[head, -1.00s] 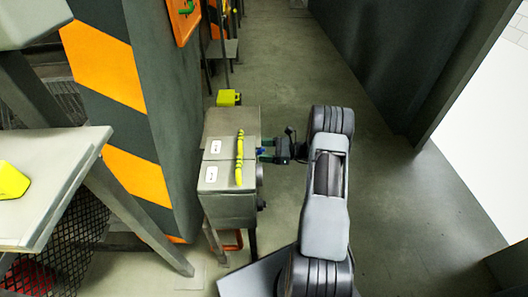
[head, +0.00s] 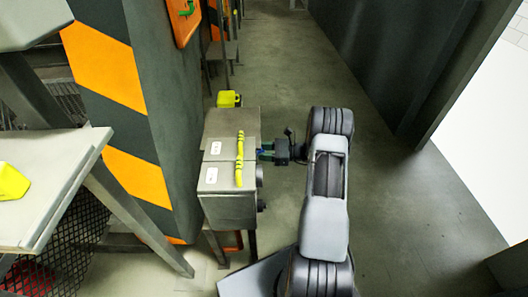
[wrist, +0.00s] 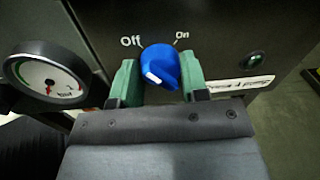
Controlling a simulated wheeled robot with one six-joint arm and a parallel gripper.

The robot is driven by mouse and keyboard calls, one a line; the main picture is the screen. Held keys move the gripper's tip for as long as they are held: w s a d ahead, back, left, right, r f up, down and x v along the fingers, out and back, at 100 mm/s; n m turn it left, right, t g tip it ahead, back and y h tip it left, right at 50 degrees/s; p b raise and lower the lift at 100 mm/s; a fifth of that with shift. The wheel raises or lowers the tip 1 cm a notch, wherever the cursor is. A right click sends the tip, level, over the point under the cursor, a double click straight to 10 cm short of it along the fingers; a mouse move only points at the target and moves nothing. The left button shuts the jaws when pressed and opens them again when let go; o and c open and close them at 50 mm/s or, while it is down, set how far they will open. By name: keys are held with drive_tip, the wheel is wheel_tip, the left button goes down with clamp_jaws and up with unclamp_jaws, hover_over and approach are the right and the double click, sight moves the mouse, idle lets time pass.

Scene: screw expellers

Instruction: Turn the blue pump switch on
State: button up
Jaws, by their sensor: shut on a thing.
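The blue pump switch (wrist: 160,66) is a round knob on the dark front panel of a grey control box (head: 216,208). "Off" is printed at its upper left and "On" at its upper right. The white mark on the knob sits at its lower left in the wrist view, nearer the "Off" side. My gripper (wrist: 158,80) has its two green fingers on either side of the knob and is shut on it. In the head view my gripper (head: 268,151) reaches the right side of the box, and the knob is mostly hidden there.
A round pressure gauge (wrist: 50,77) is left of the knob, and a small green light (wrist: 255,59) is on the right. A yellow-green strip (head: 239,158) lies on the box top. A striped pillar (head: 120,95) stands left. The floor (head: 285,60) beyond is clear.

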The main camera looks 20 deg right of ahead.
drive_tip(key=shift+r+m+p, duration=0.15)
drive_tip(key=shift+m+p, duration=0.15)
drive_tip(key=shift+p, duration=0.1)
drive_tip(key=shift+r+m+p, duration=0.15)
drive_tip(key=shift+m+p, duration=0.85)
drive_tip(key=shift+p, duration=0.15)
drive_tip(key=m+p, duration=0.3)
drive_tip(key=m, duration=0.1)
drive_tip(key=shift+w+d+g, duration=0.1)
drive_tip(key=shift+g, duration=0.2)
drive_tip(key=m+p, duration=0.2)
drive_tip(key=m, duration=0.2)
drive_tip(key=shift+m, duration=0.4)
drive_tip(key=shift+w+m+g+p, duration=0.1)
drive_tip(key=shift+m+g+p, duration=0.3)
drive_tip(key=shift+m, duration=1.5)
drive_tip(key=o, duration=0.9)
drive_tip(key=shift+f, duration=0.2)
drive_tip(key=p+v, duration=0.1)
drive_tip(key=v, duration=1.2)
drive_tip(key=shift+s+d+r, duration=0.15)
drive_tip(key=shift+s+d, duration=0.05)
drive_tip(key=shift+d, duration=0.15)
